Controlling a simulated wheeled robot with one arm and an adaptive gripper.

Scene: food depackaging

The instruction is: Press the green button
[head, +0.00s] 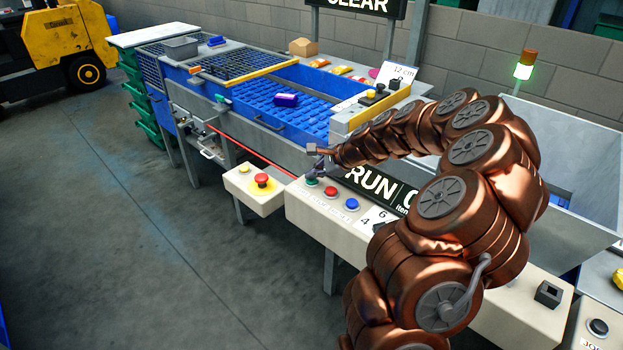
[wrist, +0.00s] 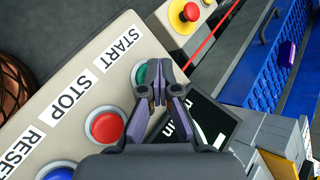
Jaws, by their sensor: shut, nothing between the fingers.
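The green button (wrist: 140,74) shows in the wrist view beside the START label, partly hidden by my fingers. In the head view the green button (head: 312,182) is at the left end of the cream control panel (head: 345,235). My gripper (wrist: 158,84) is shut and empty, with its tips over the right side of the button. In the head view my gripper (head: 318,168) is just above the button. I cannot tell whether the tips touch it. The red button (wrist: 105,126) and blue button (wrist: 60,172) sit beside it, by the STOP and RESET labels.
A red emergency stop (head: 262,180) stands on a small box left of the panel. A black RUN sign (head: 375,187) stands close behind the buttons. The blue conveyor bed (head: 285,118) holds a purple package (head: 285,100). A lamp (head: 524,66) glows green at the right.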

